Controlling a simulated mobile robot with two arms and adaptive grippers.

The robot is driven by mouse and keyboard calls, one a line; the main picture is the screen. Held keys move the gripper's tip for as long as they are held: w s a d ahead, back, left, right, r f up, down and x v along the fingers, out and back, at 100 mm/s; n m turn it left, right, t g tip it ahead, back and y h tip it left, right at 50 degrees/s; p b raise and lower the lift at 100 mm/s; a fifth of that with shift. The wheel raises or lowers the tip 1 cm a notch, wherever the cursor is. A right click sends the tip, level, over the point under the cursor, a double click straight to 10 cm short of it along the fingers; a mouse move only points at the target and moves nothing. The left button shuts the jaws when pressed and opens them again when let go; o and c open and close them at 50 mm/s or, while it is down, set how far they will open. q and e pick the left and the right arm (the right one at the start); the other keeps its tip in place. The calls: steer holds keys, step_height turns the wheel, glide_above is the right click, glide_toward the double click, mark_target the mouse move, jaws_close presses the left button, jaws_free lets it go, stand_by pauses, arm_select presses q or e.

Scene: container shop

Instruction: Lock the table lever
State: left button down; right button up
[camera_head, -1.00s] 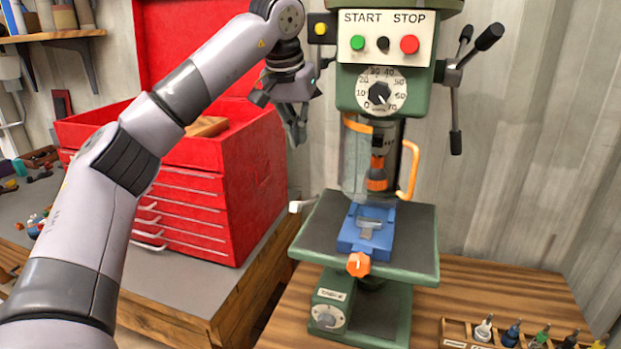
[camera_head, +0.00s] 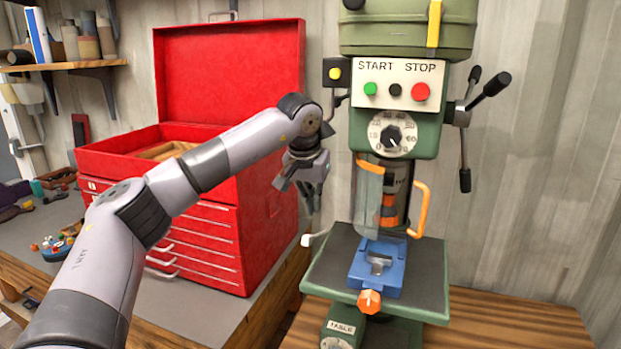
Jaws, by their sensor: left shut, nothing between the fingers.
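A green drill press (camera_head: 398,140) stands on the wooden bench. Its dark square table (camera_head: 420,278) carries a blue vise (camera_head: 366,272) with an orange knob (camera_head: 369,302). A small lever with a pale end (camera_head: 308,240) sticks out at the left side of the table. My left gripper (camera_head: 312,207) points down just above this lever, with a small gap visible between them in the picture. It is shut and empty. My right gripper is out of view.
A red tool chest (camera_head: 228,75) with its lid up stands behind and left of my left arm. A clear guard with an orange handle (camera_head: 419,208) hangs above the vise. The bench (camera_head: 520,320) right of the press looks clear.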

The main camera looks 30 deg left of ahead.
arm_select(q)
steer(key=f, duration=0.1)
steer(key=s+f+p, duration=0.1)
steer(key=shift+s+d+f, duration=0.15)
steer(key=shift+f, duration=0.25)
steer(key=shift+s+f, duration=0.2)
steer(key=shift+f, duration=0.15)
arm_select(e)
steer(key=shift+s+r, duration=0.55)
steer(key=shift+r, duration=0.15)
arm_select(q)
steer(key=shift+f, duration=0.1)
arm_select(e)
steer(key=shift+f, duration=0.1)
